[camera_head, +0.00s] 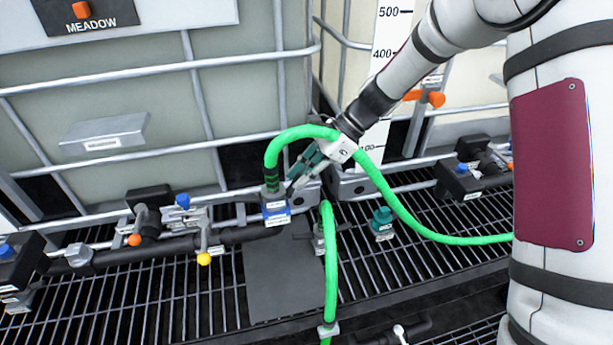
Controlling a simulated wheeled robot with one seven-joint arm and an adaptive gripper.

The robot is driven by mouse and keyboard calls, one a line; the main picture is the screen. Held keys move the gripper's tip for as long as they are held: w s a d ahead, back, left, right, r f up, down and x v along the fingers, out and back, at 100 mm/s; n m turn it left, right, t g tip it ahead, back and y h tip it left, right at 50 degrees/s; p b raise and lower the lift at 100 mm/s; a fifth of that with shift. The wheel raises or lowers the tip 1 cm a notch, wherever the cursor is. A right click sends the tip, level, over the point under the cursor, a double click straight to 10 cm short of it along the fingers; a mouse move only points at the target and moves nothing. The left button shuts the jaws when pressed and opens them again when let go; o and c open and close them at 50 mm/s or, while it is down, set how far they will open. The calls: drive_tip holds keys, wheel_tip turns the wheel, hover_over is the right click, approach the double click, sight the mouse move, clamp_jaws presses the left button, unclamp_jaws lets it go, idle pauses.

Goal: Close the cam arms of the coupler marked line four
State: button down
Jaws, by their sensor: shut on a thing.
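My gripper (291,187) comes down from the upper right. Its fingertips are shut at the coupler's right side, on what appears to be a cam arm. The fingers hide most of that arm, and I cannot tell its angle or that of the opposite arm.
A teal-capped fitting (383,222) stands on the grating. Valves with orange and yellow knobs (203,258) line the black pipe at left. The caged tote (150,90) stands close behind.

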drive_tip(key=shift+s+a+r+t+h+p, duration=0.15)
drive_tip(key=shift+a+h, duration=0.15)
drive_tip(key=shift+h, duration=0.25)
drive_tip(key=shift+a+r+t+h+p, duration=0.15)
drive_tip(key=shift+a+h, duration=0.15)
drive_tip(key=shift+h, duration=0.25)
drive_tip(key=c, duration=1.5)
unclamp_jaws()
drive_tip(key=shift+f, duration=0.1)
drive_tip(key=v, duration=1.2)
drive_tip(key=shift+a, duration=0.2)
